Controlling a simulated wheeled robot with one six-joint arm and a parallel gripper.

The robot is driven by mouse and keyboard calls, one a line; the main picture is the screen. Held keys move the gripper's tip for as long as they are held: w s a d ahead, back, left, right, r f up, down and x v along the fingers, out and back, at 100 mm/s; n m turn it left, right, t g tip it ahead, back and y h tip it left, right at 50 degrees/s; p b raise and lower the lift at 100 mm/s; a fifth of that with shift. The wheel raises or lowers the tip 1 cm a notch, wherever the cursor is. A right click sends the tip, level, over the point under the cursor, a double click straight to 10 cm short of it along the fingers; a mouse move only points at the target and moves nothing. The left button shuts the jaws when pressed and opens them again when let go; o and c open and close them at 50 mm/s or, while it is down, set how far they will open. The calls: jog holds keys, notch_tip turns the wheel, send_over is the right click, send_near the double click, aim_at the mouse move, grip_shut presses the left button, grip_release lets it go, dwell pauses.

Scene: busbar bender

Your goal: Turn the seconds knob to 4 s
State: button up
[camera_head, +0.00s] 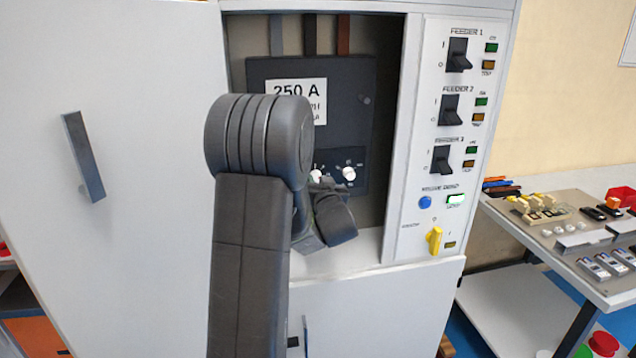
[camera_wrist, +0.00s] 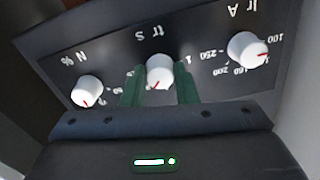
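The seconds knob (camera_wrist: 160,72), marked "tr S", is the white middle knob of three in the wrist view, where the lettering appears upside down. In the head view my arm hides the fingers and part of the dark breaker (camera_head: 340,110) labelled "250 A".
In the wrist view, the "N %" knob (camera_wrist: 87,91) is left and the "Ir A" knob (camera_wrist: 248,49) is right, both close to my fingers. The cabinet door (camera_head: 120,130) stands open at left. The feeder switch panel (camera_head: 462,130) borders the opening at right.

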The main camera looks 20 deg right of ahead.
jog(key=shift+f+b, duration=0.1)
jog(key=shift+b, duration=0.45)
jog(key=shift+f+n+b, duration=0.15)
jog(key=shift+n+b, duration=0.65)
jog(key=shift+b, duration=0.15)
jog(key=n+b, duration=0.3)
jog(key=b, duration=0.1)
jog(key=n+b, duration=0.4)
jog(key=shift+d+r, duration=0.1)
jog(key=shift+r, duration=0.1)
jog(key=o, duration=1)
jog(key=shift+s+r, duration=0.1)
jog(key=v, duration=1.3)
jog(key=shift+s, duration=0.35)
